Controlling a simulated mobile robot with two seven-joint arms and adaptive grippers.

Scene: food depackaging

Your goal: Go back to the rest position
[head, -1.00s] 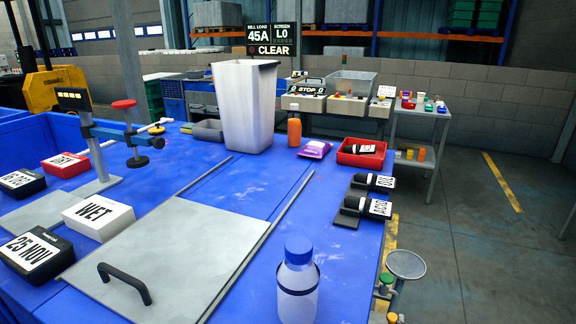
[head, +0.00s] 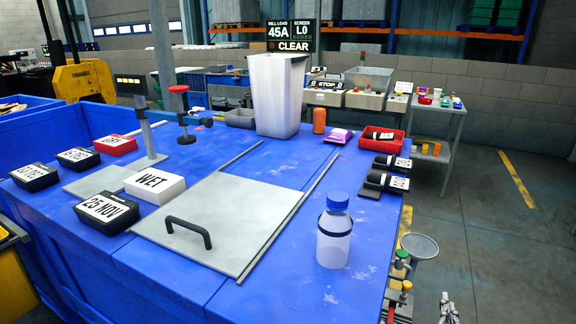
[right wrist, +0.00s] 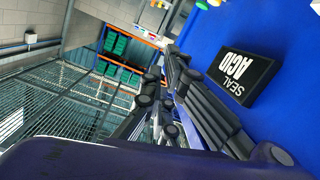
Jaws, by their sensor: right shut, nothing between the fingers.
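My right gripper (head: 447,308) shows at the bottom right edge of the head view, beyond the blue table's right side and over the grey floor. It is small there and partly cut off by the frame. In the right wrist view its dark fingers (right wrist: 172,75) are together with nothing held between them. My left gripper is not in view.
The blue table (head: 290,290) bears a clear bottle with blue cap (head: 335,235) near its right edge, a grey hatch plate with handle (head: 235,215) and a tall white bin (head: 277,95).

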